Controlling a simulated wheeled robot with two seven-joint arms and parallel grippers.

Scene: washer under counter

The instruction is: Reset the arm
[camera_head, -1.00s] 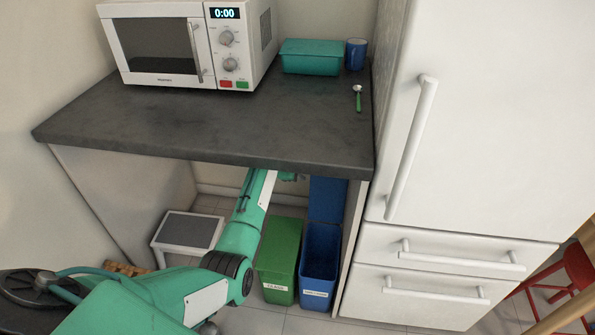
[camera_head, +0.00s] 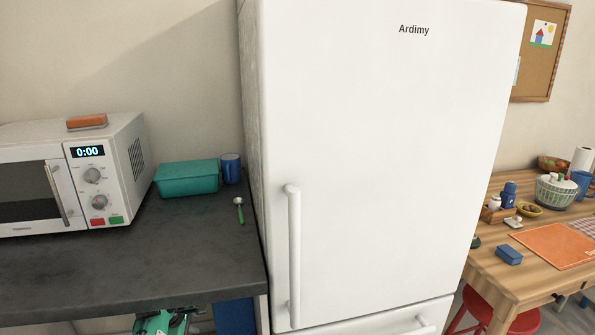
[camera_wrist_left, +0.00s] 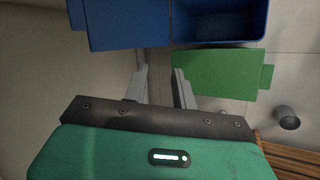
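My left arm's green wrist shows at the bottom edge of the head view, below the front edge of the dark counter (camera_head: 120,262). In the left wrist view my left gripper (camera_wrist_left: 159,78) has its two grey fingers apart, with nothing between them. Ahead of the fingers are a blue bin (camera_wrist_left: 262,35), open at the top, a blue panel or lid (camera_wrist_left: 125,25) and a green lid (camera_wrist_left: 222,75). My right gripper is in neither current view.
A microwave (camera_head: 130,165), teal box (camera_head: 187,178), blue mug (camera_head: 231,168) and green-handled spoon (camera_head: 240,211) are on the counter. A white fridge (camera_head: 370,150) stands right of it. Further right is a wooden table (camera_head: 485,275) with several items and a red stool (camera_head: 490,312).

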